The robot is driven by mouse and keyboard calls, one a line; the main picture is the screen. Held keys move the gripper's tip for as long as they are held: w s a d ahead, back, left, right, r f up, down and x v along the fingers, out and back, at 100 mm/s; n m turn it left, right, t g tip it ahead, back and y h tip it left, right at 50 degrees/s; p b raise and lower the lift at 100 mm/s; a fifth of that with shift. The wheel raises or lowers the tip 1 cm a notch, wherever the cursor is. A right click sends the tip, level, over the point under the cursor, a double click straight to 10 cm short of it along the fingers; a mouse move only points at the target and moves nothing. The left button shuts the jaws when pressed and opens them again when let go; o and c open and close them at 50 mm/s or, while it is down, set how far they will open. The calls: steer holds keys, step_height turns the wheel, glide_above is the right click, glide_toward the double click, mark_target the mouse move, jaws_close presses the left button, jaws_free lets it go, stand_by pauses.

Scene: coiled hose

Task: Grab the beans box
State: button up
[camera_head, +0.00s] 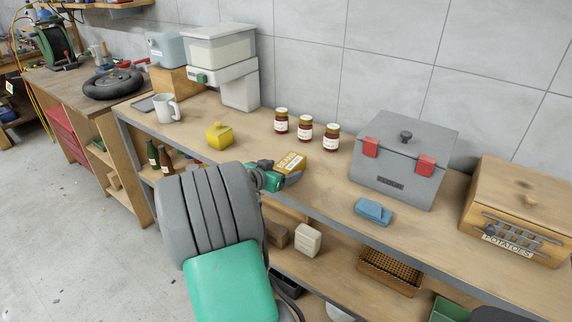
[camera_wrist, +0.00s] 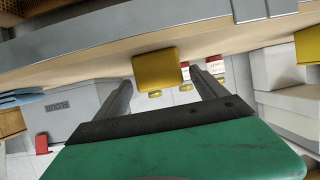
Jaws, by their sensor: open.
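The beans box (camera_head: 291,162) is a small yellow-orange box with a pale label, standing on the workbench near its front edge. My gripper (camera_head: 278,179) is at the box's near side, partly overlapping it in the head view. In the wrist view, which looks turned over, the box (camera_wrist: 157,69) shows as a plain yellow block just past and between the fingertips of my gripper (camera_wrist: 162,82). The two fingers are spread wide with nothing held. I cannot tell whether either finger touches the box.
A wooden potatoes bin (camera_head: 520,200) stands farther right.

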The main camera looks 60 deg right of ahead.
mark_target(290, 165)
steer(key=p+x, duration=0.1)
steer(key=x, duration=0.4)
steer(key=shift+w+d, duration=0.1)
steer(key=shift+w, duration=0.05)
steer(key=shift+r, duration=0.1)
steer(key=shift+c, duration=0.3)
steer(key=c, duration=1.7)
jaws_close()
steer(key=shift+r, duration=0.15)
